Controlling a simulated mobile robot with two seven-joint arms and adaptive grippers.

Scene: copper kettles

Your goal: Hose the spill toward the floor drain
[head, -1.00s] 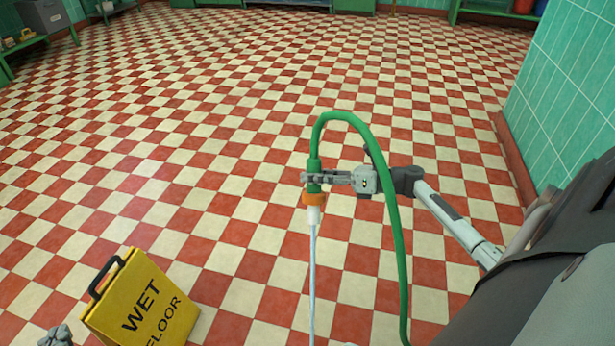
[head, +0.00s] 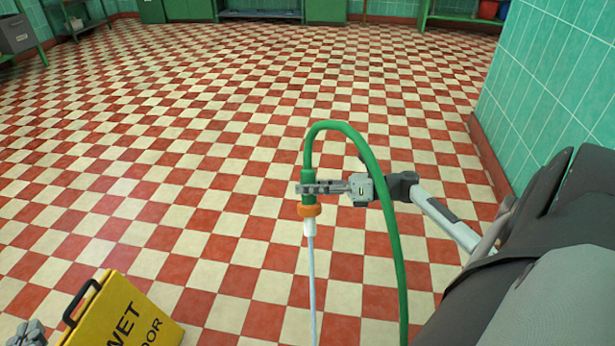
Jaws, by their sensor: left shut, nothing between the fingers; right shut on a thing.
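My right gripper (head: 322,187) is shut on the green hose (head: 394,240) just above its orange and white nozzle (head: 309,212). The hose loops up over the gripper and runs down past the bottom edge. The nozzle points down, and a thin stream of water (head: 312,275) falls from it out of the bottom of the view. My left gripper (head: 27,335) shows only partly at the bottom left corner, shut and empty, beside the yellow wet floor sign (head: 118,318). I see no clear spill and no floor drain in this view.
The red and cream checkered floor (head: 230,130) is open ahead. A green tiled wall (head: 545,75) stands close on the right. Green cabinets and shelves (head: 265,12) line the far wall. A grey bin (head: 15,35) sits at the far left, red buckets (head: 490,9) at the far right.

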